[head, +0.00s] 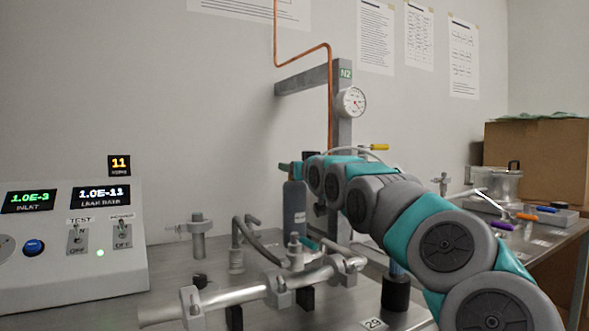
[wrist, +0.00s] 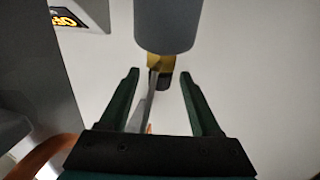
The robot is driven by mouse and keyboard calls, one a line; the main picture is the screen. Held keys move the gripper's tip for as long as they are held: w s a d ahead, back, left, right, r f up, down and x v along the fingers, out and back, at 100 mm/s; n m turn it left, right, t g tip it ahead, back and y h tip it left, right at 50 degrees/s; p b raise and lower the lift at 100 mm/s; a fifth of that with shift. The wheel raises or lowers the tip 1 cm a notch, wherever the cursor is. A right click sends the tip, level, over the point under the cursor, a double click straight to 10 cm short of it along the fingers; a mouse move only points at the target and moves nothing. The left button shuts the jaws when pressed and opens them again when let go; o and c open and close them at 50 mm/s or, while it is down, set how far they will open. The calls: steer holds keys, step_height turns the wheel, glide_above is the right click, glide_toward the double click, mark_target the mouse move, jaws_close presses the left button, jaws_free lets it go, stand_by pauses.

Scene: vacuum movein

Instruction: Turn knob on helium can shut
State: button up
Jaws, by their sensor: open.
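The helium can, a blue-grey cylinder (head: 294,210), stands upright behind the metal piping in the head view. In the wrist view its grey body (wrist: 168,28) hangs in from the top edge, with a brass valve (wrist: 158,62) at its end. A dark knob (wrist: 161,82) shows at the valve, between my fingers in the picture. My gripper (wrist: 159,75) is open, one green finger on each side of the knob, with gaps on both sides. In the head view my gripper (head: 291,171) is at the can's top, and my arm hides the knob there.
A metal pipe assembly (head: 265,292) lies in front of the can. The leak detector box (head: 75,240) stands at left. A grey post (head: 343,130) with a gauge (head: 351,102) rises behind my arm. A side table (head: 550,240) with tools is at right.

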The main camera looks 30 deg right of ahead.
steer(key=b+v, duration=0.1)
steer(key=v, duration=0.6)
steer(key=shift+f, duration=0.1)
stand_by(0.4)
